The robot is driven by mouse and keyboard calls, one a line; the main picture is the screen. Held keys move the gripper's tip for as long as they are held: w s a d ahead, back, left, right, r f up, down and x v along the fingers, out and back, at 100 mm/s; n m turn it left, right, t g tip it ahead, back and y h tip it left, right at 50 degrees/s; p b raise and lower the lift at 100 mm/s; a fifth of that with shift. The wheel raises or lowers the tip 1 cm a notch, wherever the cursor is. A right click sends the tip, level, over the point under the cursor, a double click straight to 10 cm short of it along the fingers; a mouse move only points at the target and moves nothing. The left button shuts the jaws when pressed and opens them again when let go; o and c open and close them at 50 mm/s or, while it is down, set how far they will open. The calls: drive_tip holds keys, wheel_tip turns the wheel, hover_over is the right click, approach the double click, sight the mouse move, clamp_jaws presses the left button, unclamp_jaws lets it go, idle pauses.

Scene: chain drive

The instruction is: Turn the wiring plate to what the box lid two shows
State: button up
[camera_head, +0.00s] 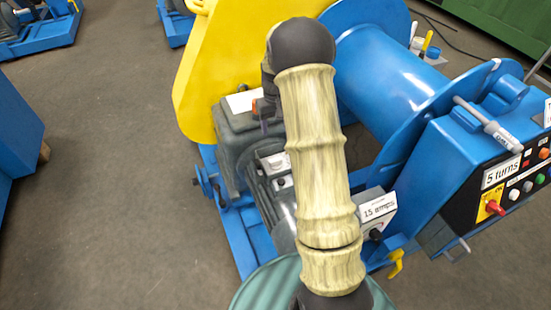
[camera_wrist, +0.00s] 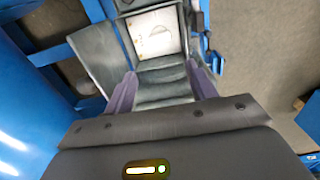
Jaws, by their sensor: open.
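My gripper (camera_wrist: 160,72) is open, its two purple fingers apart with nothing seen between them. In the wrist view it is over a grey ribbed housing. Beyond the fingertips is a grey box face with a white diagram card (camera_wrist: 153,35), its drawing too small to read. In the head view my gripper is mostly hidden behind my arm, above the grey motor. A pale label (camera_head: 243,101) lies on top of the grey gear housing. A small grey box with a pale top (camera_head: 273,163) sits on the motor. I cannot make out the wiring plate or which lid is two.
The blue drum (camera_head: 385,75) and yellow guard (camera_head: 215,60) stand close around the motor. A control panel (camera_head: 510,180) marked "5 turns" is at right, and a "15 amps" box (camera_head: 378,212) sits below it. Bare floor (camera_head: 110,170) lies at left.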

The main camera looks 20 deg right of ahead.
sight(275, 159)
wheel_tip(275, 159, down, 16)
drive_tip(key=b, duration=0.3)
drive_tip(key=c, duration=0.7)
